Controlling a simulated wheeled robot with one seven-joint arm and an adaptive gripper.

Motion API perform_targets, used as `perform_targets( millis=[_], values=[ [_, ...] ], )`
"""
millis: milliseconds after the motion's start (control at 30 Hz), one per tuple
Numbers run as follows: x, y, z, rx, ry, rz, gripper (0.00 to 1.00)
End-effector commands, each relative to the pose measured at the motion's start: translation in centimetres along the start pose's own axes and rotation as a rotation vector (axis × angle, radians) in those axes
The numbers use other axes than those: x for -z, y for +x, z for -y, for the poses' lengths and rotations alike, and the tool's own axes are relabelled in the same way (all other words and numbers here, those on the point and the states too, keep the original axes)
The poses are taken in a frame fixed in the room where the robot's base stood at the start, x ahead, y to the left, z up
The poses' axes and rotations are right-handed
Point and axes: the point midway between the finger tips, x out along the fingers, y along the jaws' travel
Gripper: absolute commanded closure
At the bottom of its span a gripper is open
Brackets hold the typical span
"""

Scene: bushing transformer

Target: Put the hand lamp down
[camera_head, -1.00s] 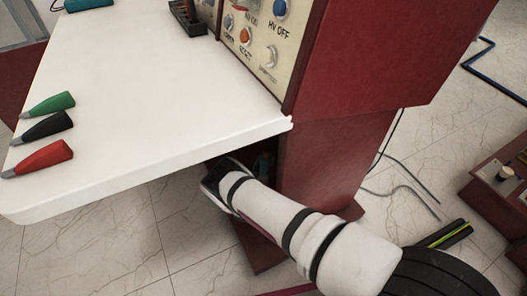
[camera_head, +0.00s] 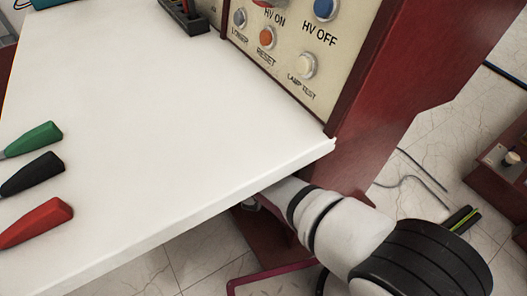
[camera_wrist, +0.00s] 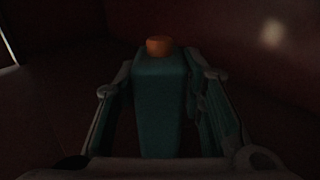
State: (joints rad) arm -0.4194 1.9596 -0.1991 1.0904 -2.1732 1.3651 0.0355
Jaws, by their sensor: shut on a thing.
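The hand lamp (camera_wrist: 160,105) shows in the wrist view as a teal block-shaped body with an orange top (camera_wrist: 159,46). My gripper (camera_wrist: 166,76) is shut on it, one finger on each side. The wrist view is very dark, with dim reddish surfaces around the lamp. I cannot tell whether the lamp touches anything below it. In the head view my arm runs in under the front edge of the white tabletop (camera_head: 170,120), which hides my gripper and the lamp.
Green (camera_head: 35,139), black (camera_head: 33,175) and red (camera_head: 37,222) probes lie on the tabletop's left side. A control panel (camera_head: 290,45) with buttons stands at the back, on a dark red cabinet (camera_head: 405,70). Cables (camera_head: 425,170) lie on the floor at right.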

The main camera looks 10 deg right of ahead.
Motion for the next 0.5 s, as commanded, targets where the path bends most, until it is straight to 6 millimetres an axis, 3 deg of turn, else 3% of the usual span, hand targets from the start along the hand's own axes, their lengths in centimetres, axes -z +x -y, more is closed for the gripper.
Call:
perform_targets(
  millis=[267, 300, 367, 500],
  values=[
    [0.11, 0.09, -0.07, -0.001, 0.000, 0.003, 1.00],
    [0.14, 0.09, -0.05, 0.000, 0.000, 0.002, 0.57],
    [0.13, 0.08, -0.04, 0.000, 0.000, 0.001, 0.44],
    [0.13, 0.08, -0.03, 0.001, 0.000, 0.001, 0.44]
  ],
)
